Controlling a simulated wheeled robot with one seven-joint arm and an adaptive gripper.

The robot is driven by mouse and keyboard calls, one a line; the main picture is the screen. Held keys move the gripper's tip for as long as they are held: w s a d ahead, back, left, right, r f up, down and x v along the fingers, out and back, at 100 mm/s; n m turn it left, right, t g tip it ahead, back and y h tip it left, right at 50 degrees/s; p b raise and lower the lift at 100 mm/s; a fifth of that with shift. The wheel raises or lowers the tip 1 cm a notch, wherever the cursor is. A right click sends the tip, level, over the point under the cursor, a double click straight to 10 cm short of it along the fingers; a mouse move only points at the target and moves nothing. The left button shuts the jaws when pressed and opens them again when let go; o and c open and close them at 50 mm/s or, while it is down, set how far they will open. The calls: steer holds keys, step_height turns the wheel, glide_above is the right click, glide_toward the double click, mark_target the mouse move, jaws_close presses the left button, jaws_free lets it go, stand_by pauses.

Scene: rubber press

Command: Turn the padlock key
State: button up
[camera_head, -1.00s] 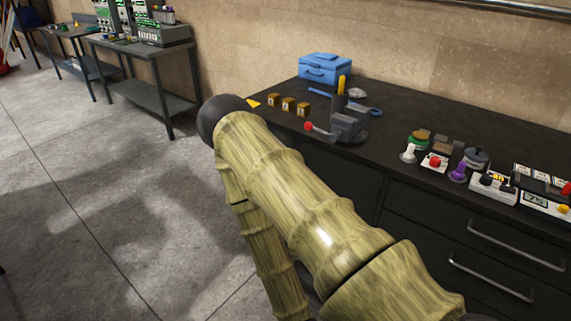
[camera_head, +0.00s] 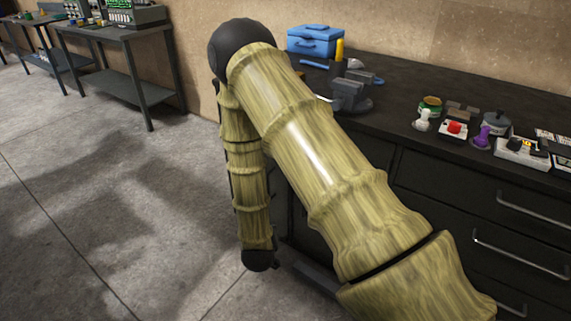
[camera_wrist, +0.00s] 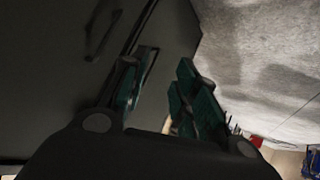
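I cannot make out a padlock or key in either view now. My arm covers the left part of the dark workbench (camera_head: 420,85) in the head view, where small brass-coloured blocks stood earlier; whether these are padlocks is unclear. My gripper (camera_wrist: 160,90) shows in the wrist view with its two teal-padded fingers apart and nothing visible between them. It is beside a dark flat surface that looks like the bench's front. The gripper does not show in the head view.
On the bench stand a blue toolbox (camera_head: 315,42), a grey vise (camera_head: 350,95), a red button box (camera_head: 453,130), a purple knob (camera_head: 484,136) and a white switch box (camera_head: 521,152). Drawer handles (camera_head: 518,253) stick out in front. Open floor (camera_head: 120,210) lies left.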

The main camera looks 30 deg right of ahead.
steer(key=w+d+r+m+g+h+b, duration=0.1)
steer(key=w+d+r+m+h+b, duration=0.3)
steer(key=w+r+m+h+b, duration=0.25)
steer(key=w+d+r+m+g+h+b, duration=0.1)
steer(key=w+d+r+m+h+b, duration=0.3)
steer(key=w+r+b, duration=0.4)
steer(key=w+d+r+n, duration=0.1)
steer(key=w+d, duration=0.2)
steer(key=d, duration=0.7)
steer(key=shift+w+d+r, duration=0.15)
steer(key=shift+d+r, duration=0.1)
steer(key=shift+d, duration=0.15)
steer(key=shift+n, duration=0.25)
steer(key=shift+c, duration=0.3)
jaws_close()
